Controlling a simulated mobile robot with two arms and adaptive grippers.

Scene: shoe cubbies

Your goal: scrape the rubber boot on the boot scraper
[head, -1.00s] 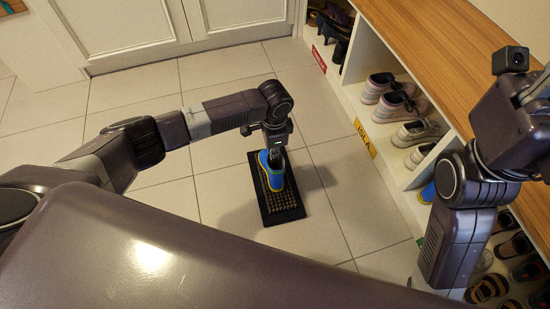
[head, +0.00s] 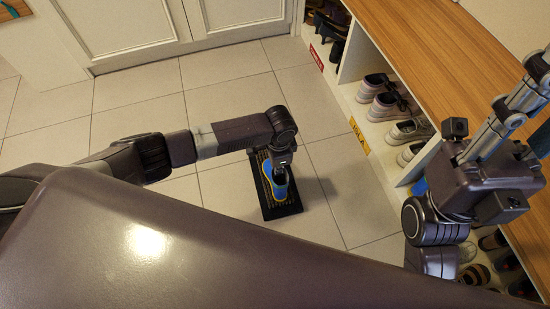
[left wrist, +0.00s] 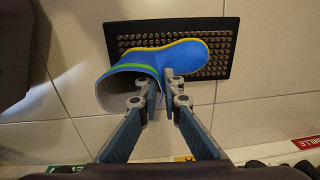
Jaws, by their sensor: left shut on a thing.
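The rubber boot (head: 279,190) is blue with a yellow sole edge and a green band near its top. It is over the boot scraper (head: 291,207), a dark rectangular mat with rows of brown bristles. In the left wrist view, the boot (left wrist: 188,53) has its opening toward me and its toe to the right over the bristles (left wrist: 220,65). My left gripper (left wrist: 163,84) is shut on the boot's shaft wall, one finger partly at the opening. Whether the sole presses on the bristles is hard to tell. My right arm is at the right; its fingers are unclear.
An open shoe cubby with a wooden top (head: 425,55) stands on the right, with several shoes (head: 385,100) on its shelves and a yellow name label (head: 359,136). White cabinet doors (head: 135,25) stand at the back. The tiled floor (head: 225,100) around the scraper is clear.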

